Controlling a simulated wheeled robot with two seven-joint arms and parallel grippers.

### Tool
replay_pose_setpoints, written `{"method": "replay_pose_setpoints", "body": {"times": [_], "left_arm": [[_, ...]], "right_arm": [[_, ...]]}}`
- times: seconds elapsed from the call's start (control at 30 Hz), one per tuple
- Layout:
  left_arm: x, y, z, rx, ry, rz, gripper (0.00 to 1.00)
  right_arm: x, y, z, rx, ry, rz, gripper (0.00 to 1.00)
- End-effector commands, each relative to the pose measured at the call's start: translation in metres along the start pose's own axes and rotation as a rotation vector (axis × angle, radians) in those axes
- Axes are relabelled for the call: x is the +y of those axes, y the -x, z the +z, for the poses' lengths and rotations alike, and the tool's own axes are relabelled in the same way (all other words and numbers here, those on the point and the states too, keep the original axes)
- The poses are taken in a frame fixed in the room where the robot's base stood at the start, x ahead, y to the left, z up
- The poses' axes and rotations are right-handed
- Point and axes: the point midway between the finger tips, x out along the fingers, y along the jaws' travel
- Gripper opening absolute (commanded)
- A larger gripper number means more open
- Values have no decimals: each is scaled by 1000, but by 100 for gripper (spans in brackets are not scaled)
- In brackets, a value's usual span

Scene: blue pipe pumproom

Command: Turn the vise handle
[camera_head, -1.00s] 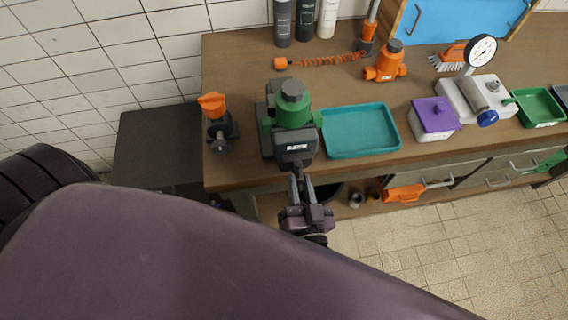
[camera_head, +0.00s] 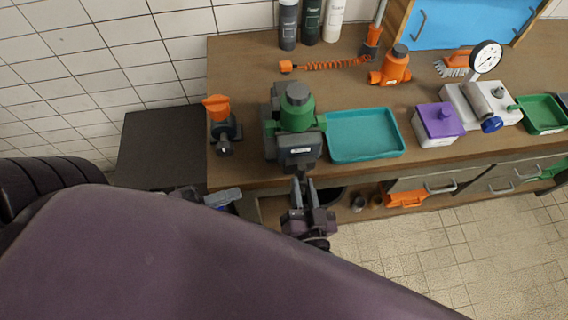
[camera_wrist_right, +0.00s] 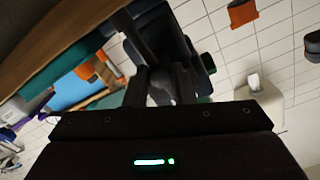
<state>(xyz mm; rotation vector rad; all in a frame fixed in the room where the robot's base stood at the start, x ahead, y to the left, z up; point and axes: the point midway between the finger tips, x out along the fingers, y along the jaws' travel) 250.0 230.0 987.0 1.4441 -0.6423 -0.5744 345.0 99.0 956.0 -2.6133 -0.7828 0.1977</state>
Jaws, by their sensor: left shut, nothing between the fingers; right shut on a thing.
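The vise (camera_head: 298,115), green and dark grey with a round grey top, stands at the front left edge of the brown workbench. Its front block (camera_head: 299,154) faces me. My right gripper (camera_head: 303,185) is just below that block, its grey fingers shut on the vise handle, which they mostly hide. In the right wrist view, the fingers (camera_wrist_right: 162,90) close around a rounded dark grey part (camera_wrist_right: 161,86), with the dark vise body behind it. My left gripper (camera_head: 224,197) shows partly beyond my dark arm, left of the right one, shut and empty, apart from the vise.
A teal tray (camera_head: 364,135) lies just right of the vise. An orange-topped valve (camera_head: 220,122) stands left of it. A purple-lidded box (camera_head: 438,124) and an orange jack (camera_head: 394,66) are further right. A dark cabinet (camera_head: 160,148) adjoins the bench; my arm covers the foreground.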

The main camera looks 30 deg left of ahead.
Motion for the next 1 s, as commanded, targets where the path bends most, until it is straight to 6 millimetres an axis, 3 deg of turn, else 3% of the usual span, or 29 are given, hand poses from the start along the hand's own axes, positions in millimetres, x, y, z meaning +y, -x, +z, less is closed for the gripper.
{"method": "replay_pose_setpoints", "body": {"times": [0.03,0.5,0.7,1.0], "left_arm": [[0,-9,0,0,-2,4,0],[0,-103,-1,3,-3,2,0],[-1,-122,-1,2,-3,-1,0],[-2,-125,-1,2,-3,-2,0]], "right_arm": [[3,5,9,-22,2,7,0],[3,5,9,-22,2,7,0],[3,5,9,-22,2,7,0],[3,5,9,-22,2,7,0]]}}
